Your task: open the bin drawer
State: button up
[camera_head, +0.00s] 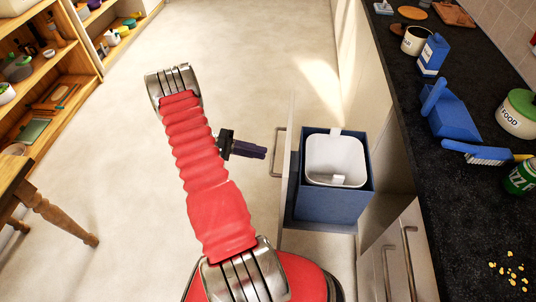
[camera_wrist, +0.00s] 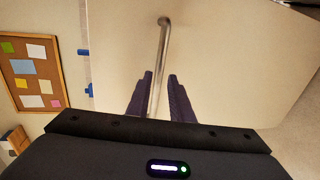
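The bin drawer (camera_head: 287,185) stands pulled out from the cupboards in the head view, with a white bin (camera_head: 336,158) inside a dark blue box (camera_head: 327,205). A metal bar handle (camera_head: 275,152) is on its front panel. My gripper (camera_head: 265,153) points at the handle from the left, its tips very close to it. In the wrist view, the two dark fingers (camera_wrist: 160,76) are apart, one on each side of the handle (camera_wrist: 162,45), against the pale drawer front (camera_wrist: 225,60). Whether the fingers touch the bar cannot be told.
Shelves (camera_head: 50,70) and a wooden table (camera_head: 12,180) stand at left. The floor (camera_head: 240,60) between is clear.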

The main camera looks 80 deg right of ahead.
jog(key=v, duration=0.7)
jog(key=shift+w, duration=0.35)
jog(key=shift+f, duration=0.1)
